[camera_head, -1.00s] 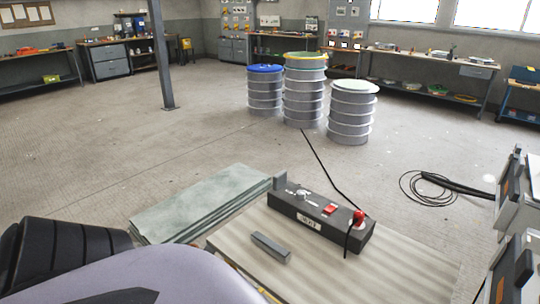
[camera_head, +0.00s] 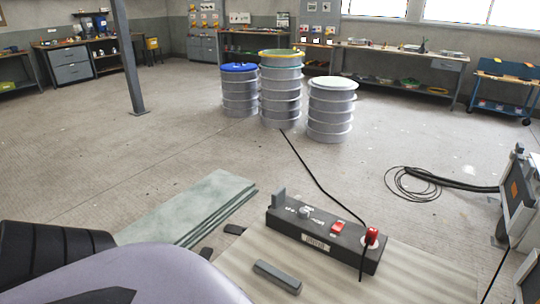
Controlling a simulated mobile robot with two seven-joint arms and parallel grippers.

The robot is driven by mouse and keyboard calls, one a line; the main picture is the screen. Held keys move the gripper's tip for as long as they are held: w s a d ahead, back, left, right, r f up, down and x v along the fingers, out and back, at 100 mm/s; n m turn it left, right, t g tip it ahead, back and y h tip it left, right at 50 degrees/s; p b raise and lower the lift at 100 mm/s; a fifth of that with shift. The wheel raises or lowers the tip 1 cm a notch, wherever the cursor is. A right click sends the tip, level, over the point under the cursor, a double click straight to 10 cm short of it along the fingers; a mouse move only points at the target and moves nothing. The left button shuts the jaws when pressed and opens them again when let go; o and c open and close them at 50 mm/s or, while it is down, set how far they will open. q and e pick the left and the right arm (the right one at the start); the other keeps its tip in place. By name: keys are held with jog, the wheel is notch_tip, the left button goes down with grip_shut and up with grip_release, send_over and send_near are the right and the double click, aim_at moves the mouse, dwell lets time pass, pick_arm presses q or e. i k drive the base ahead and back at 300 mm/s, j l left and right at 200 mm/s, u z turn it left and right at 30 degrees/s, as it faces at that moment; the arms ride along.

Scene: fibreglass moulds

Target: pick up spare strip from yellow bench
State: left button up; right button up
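A short dark grey bar (camera_head: 277,277), which looks like the spare strip, lies flat on the pale, wood-grained bench top (camera_head: 345,292). It lies in front of a dark control box (camera_head: 325,238) with a red switch and a red knob. Two dark finger-like tips show beyond my lilac arm link, to the left of the bench; they look like my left gripper (camera_head: 221,241). The tips are apart with nothing visible between them, and they are well away from the strip. The rest of that gripper is hidden behind the arm. My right gripper is not in view.
Grey-green sheets (camera_head: 192,212) lie stacked left of the bench. A black cable runs from the box towards the drums (camera_head: 281,90). A coiled hose (camera_head: 415,186) lies on the floor near grey-white equipment (camera_head: 518,200) at the right edge. The middle floor is clear.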

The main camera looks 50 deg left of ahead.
aim_at(292, 285)
jog(key=j, duration=2.05)
